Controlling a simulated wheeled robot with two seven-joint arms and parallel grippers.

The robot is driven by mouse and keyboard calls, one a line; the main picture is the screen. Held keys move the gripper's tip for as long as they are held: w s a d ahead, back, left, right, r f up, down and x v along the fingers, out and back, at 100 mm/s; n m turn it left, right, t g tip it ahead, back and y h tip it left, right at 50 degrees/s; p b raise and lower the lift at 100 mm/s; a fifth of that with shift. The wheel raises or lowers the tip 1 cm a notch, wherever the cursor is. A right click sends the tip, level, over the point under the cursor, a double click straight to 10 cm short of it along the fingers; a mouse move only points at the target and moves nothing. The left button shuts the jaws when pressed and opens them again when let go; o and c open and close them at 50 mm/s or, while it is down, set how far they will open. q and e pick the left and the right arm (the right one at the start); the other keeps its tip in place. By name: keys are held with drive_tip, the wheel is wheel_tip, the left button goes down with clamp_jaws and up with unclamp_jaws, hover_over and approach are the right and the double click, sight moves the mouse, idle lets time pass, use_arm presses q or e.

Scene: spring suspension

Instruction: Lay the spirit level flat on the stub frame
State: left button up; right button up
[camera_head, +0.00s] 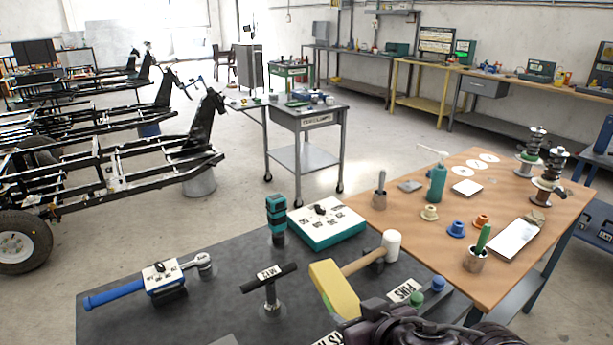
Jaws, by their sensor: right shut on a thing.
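A yellow block-like bar (335,290), which I take to be the spirit level, stands tilted above the dark bench at the lower middle. My right gripper (355,324) comes in from the bottom right and is shut at the bar's lower end. Its fingers are mostly hidden by the bar and the picture edge. Black ladder-like vehicle frames (120,165) stand on the floor at the left; I cannot tell whether one is the stub frame. My left gripper is not in view.
The dark bench (215,320) holds a blue-handled torque wrench (120,292), a T-handle tool (270,290), a teal box (328,225) and a white-headed mallet (391,245) behind the bar. A wooden table (400,215) with bottle, cups and spring struts adjoins at the right.

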drive_tip(key=shift+w+d+r+m+h, duration=0.1)
drive_tip(key=shift+w+d+m+h, duration=0.1)
drive_tip(key=shift+d+m+h, duration=0.3)
drive_tip(key=d+f+m+h, duration=0.2)
drive_tip(key=d+m+h, duration=0.1)
drive_tip(key=d, duration=0.6)
drive_tip(key=shift+d+f+t, duration=0.2)
drive_tip(key=shift+d+t, duration=0.2)
